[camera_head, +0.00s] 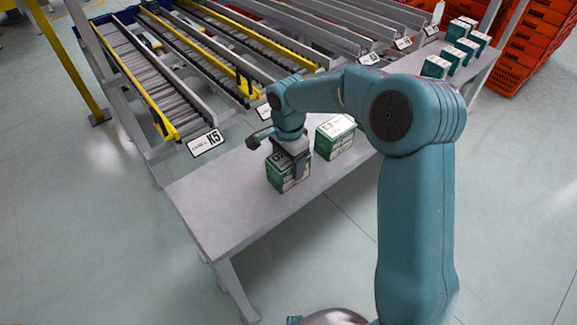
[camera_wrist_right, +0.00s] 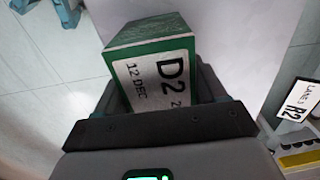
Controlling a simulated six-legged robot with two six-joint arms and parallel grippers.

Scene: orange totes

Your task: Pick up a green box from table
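A green and white box (camera_head: 284,178) stands near the front left part of the grey table (camera_head: 215,195). My right gripper (camera_head: 290,160) is over this box from above, with its fingers down around it. In the right wrist view the box (camera_wrist_right: 155,75) shows its "D2" label between the two fingers (camera_wrist_right: 160,100), slightly turned relative to them. The fingers are close to its sides; whether they press on it I cannot tell. A second green and white box (camera_head: 335,136) stands just right of the gripper. My left gripper is not in view.
Several more green boxes (camera_head: 462,48) stand at the table's far right end. Orange totes (camera_head: 530,45) are stacked at the right. The table's left end is clear.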

